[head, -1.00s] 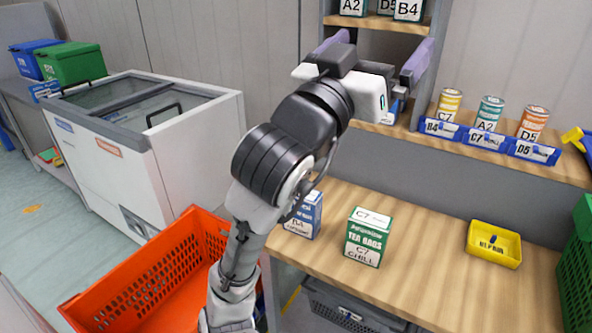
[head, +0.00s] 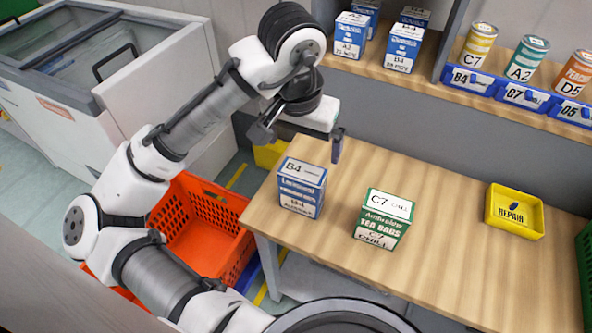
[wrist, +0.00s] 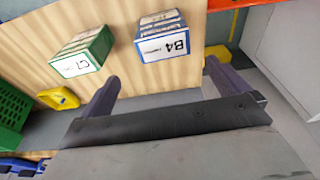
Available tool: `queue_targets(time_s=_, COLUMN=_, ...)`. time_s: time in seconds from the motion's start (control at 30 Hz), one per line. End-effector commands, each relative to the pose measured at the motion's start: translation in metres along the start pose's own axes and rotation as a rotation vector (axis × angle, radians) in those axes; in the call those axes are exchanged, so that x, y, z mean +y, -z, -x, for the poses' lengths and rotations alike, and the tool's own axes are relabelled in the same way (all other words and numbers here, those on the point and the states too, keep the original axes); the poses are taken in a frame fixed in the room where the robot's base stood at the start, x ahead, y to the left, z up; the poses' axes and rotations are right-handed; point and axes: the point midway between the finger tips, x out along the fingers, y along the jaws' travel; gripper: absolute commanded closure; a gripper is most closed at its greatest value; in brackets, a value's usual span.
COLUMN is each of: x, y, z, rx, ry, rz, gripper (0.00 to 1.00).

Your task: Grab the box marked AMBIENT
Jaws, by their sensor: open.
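A blue and white box marked B4 (head: 302,188) stands upright on the wooden bench near its left end; the small lower line on its front appears to read AMBIENT. It also shows in the wrist view (wrist: 163,45), label upside down. My gripper (head: 300,142) is open and empty, above and behind the box in the head view. In the wrist view the box lies beyond the gap between my fingers (wrist: 160,77), with no contact seen.
A green box marked C7 CHILL (head: 384,219) stands to the right of the B4 box. A yellow REPAIR tray (head: 514,212) lies farther right. Boxes marked A2 (head: 350,36) and B4 (head: 403,48) stand on the shelf behind. An orange tote (head: 190,232) sits at lower left.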

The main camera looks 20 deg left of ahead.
Motion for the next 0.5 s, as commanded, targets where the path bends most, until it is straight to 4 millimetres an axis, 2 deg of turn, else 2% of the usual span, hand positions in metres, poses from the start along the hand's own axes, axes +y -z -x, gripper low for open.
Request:
queue_targets(time_s=0.17, x=-0.003, y=-0.006, z=-0.017, rx=-0.033, ry=0.006, rz=0.005, gripper=0.00)
queue_targets(time_s=0.4, x=-0.003, y=-0.007, z=-0.064, rx=-0.029, ry=0.006, rz=0.006, gripper=0.00)
queue_targets(time_s=0.5, x=-0.003, y=-0.007, z=-0.077, rx=-0.028, ry=0.008, rz=0.006, gripper=0.00)
